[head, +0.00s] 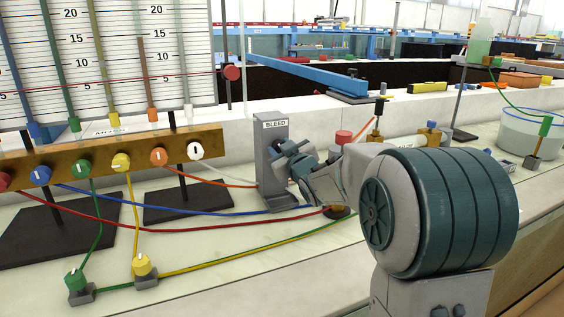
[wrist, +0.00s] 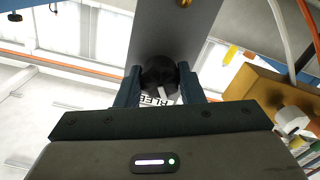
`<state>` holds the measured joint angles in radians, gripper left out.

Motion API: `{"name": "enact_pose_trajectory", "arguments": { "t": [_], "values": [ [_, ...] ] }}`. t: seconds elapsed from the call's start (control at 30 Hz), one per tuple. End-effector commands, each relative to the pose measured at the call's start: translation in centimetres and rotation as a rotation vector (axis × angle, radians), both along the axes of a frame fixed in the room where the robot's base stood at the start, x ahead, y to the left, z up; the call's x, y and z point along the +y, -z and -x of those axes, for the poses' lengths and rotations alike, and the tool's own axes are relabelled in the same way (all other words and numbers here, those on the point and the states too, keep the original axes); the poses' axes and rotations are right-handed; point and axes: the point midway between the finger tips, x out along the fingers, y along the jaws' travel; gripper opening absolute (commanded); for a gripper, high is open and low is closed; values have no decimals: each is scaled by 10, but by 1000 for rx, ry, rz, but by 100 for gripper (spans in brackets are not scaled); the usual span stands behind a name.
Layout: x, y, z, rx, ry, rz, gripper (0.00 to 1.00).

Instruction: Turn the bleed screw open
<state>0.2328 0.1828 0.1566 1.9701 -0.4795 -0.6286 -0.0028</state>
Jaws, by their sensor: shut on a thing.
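The bleed post is a grey upright plate (head: 275,135) with a white BLEED label, standing on the bench in the middle of the head view. My gripper (head: 291,160) reaches it from the right, at the post's front below the label. In the wrist view the bleed screw is a dark round knob (wrist: 158,77) in front of the grey plate. The fingers of my gripper (wrist: 160,88) lie on both sides of the knob and are shut on it. A light mark shows on the knob's face. In the head view my gripper mostly hides the knob.
A manometer board (head: 110,50) with coloured tubes and a brass manifold (head: 110,158) with coloured knobs stands at left. Coloured hoses (head: 190,230) cross the bench near the post. A red-topped fitting (head: 343,137) is behind my arm. A clear tank (head: 530,135) stands at right.

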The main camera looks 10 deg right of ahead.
Motion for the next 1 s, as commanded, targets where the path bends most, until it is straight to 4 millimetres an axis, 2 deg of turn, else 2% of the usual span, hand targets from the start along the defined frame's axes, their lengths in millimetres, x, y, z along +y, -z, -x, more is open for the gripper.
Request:
{"name": "enact_pose_trajectory", "arguments": {
  "t": [0.03, 1.0],
  "values": [
    [0, 6, 0, -10, 0, 45, 12],
    [0, 5, 0, -188, 0, 949, 12]
  ]
}}
